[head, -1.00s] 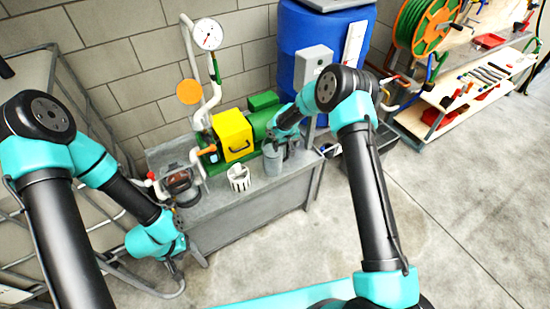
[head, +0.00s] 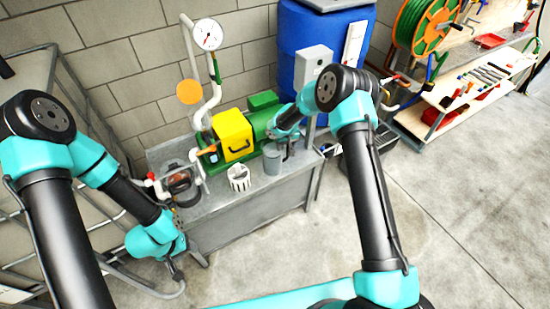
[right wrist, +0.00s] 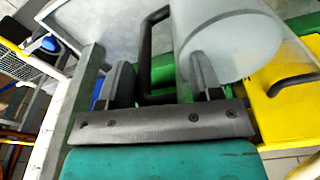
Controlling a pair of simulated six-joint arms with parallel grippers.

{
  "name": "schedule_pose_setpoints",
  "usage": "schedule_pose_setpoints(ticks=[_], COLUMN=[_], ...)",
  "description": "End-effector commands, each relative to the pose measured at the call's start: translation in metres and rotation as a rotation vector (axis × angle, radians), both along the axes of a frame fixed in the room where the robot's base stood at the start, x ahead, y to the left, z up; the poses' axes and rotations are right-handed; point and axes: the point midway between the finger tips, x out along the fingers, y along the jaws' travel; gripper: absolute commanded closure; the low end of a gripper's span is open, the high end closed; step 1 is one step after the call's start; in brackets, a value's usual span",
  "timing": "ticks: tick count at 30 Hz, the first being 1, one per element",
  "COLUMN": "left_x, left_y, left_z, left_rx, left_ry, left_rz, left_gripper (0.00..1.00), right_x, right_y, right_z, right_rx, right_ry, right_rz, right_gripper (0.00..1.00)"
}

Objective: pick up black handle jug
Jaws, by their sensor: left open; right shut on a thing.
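The grey jug (head: 272,161) stands on the metal bench beside the green pump. In the right wrist view the jug (right wrist: 235,45) is at the upper right, with its black handle (right wrist: 146,55) between my fingers. My right gripper (head: 289,150) is at the jug's right side and is shut on the handle; its fingers also show in the right wrist view (right wrist: 160,85). Whether the jug's base touches the bench is hard to tell. My left gripper (head: 175,270) is open and empty, low in front of the bench's left end.
A white slotted basket (head: 239,178) stands on the bench (head: 210,205) left of the jug. The green pump with a yellow guard (head: 234,136) is behind it. A strainer housing (head: 181,185) and pipes are at the left. A blue barrel (head: 300,40) stands behind.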

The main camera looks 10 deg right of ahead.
Motion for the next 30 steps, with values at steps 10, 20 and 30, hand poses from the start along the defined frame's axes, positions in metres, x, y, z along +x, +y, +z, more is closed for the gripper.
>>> schedule_pose_setpoints(ticks=[10,20,30], left_x=[0.0,0.0,0.0], left_y=[0.0,0.0,0.0], left_z=[0.0,0.0,0.0], left_rx=[0.0,0.0,0.0], left_ry=[0.0,0.0,0.0], left_rz=[0.0,0.0,0.0], left_gripper=[0.5,0.5,0.5], right_x=[0.0005,0.0012,0.0013], right_y=[0.0,0.0001,0.0], right_z=[0.0,0.0013,0.0074], right_rx=[0.0,0.001,0.001], right_ry=[-0.001,-0.003,-0.004], right_rz=[-0.001,-0.001,-0.001], right_gripper=[1.0,1.0,1.0])
